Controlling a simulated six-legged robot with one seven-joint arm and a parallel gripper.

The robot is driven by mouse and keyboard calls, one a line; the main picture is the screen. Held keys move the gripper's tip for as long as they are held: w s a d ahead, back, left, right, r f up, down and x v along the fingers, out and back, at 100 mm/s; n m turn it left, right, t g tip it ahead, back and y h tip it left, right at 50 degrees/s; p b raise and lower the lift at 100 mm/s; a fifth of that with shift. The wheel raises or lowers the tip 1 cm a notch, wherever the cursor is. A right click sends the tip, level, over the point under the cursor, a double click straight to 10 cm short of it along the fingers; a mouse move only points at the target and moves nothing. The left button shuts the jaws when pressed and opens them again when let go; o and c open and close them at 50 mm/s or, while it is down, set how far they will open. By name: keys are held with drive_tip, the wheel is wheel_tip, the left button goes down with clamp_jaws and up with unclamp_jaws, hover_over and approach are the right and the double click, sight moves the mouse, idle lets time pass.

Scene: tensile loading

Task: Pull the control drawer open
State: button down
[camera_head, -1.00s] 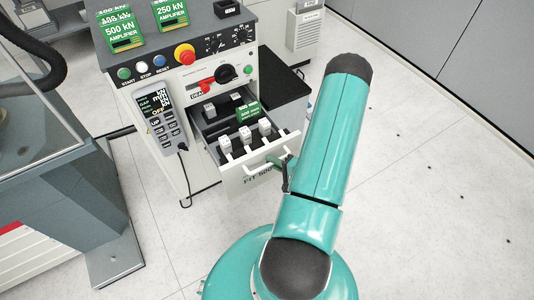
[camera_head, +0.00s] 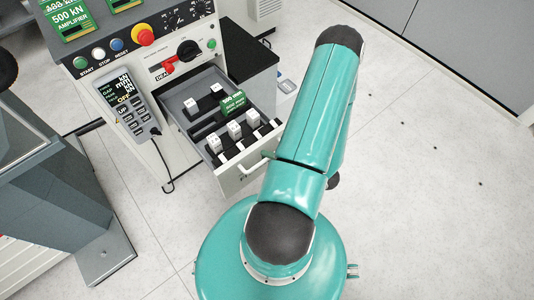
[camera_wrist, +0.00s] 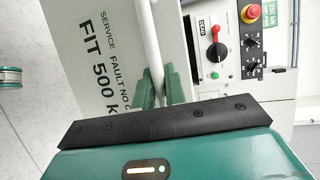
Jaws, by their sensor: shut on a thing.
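The control drawer (camera_head: 234,181) stands pulled well out of the white control cabinet, its inside showing in the head view. Its white bar handle (camera_head: 256,164) is partly covered by my arm there. In the wrist view the drawer front (camera_wrist: 108,58) carries the lettering "FIT 500 k". The handle (camera_wrist: 149,40) runs down that view between the green fingers of my gripper (camera_wrist: 158,88), which is shut on it. My gripper is hidden behind my arm in the head view.
The drawer holds several white blocks (camera_head: 234,130) and a green block (camera_head: 232,102). A handheld controller (camera_head: 127,108) hangs on the cabinet, its black cable looping below. A grey machine base (camera_head: 62,190) stands at left. The floor (camera_head: 430,180) at right is clear.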

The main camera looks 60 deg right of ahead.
drive_tip(key=c, duration=1.5)
unclamp_jaws()
drive_tip(key=shift+o, duration=0.2)
drive_tip(key=v, duration=1.3)
drive_tip(key=shift+s, duration=0.45)
